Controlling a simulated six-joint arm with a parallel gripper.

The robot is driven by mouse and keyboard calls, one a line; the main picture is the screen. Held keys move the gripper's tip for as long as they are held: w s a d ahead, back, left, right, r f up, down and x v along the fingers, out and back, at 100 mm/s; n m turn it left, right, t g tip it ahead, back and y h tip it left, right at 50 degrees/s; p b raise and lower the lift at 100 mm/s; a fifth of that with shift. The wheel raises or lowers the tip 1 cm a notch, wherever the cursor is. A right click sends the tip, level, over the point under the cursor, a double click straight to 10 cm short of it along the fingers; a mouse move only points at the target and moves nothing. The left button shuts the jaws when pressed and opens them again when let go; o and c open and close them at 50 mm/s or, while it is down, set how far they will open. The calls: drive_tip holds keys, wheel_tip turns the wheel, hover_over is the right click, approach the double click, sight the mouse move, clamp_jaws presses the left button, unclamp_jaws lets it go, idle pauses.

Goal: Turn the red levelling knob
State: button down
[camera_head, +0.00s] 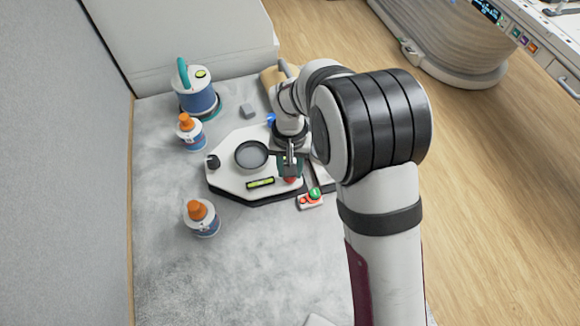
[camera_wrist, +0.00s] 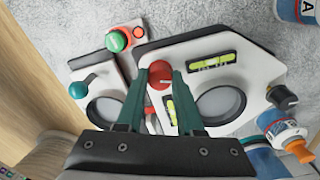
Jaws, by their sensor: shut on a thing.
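The red levelling knob (camera_wrist: 160,72) sits at a corner of a white plate in the wrist view. My gripper (camera_wrist: 159,78) has its two green fingers on either side of it, shut on it. In the head view the red knob (camera_head: 290,180) shows just below my gripper (camera_head: 290,168), at the right side of the white octagonal plate (camera_head: 225,180). A yellow-green bubble level (camera_wrist: 210,62) lies beside the knob, and a second level (camera_wrist: 172,113) shows partly behind a finger. The bubbles are too small to read.
A black knob (camera_head: 212,161) stands at the plate's left corner and a blue knob (camera_head: 271,119) at its top. A small box with red and green buttons (camera_head: 310,201) is close to the right. Orange-capped bottles (camera_head: 203,220) stand left.

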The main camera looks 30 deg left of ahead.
drive_tip(key=m, duration=0.5)
drive_tip(key=shift+m, duration=0.3)
drive_tip(key=m, duration=1.2)
drive_tip(key=shift+m, duration=0.3)
drive_tip(key=m, duration=0.5)
drive_tip(key=shift+d+m, duration=0.1)
drive_tip(key=shift+m, duration=0.5)
drive_tip(key=c, duration=0.5)
unclamp_jaws()
drive_tip(key=shift+c, duration=0.2)
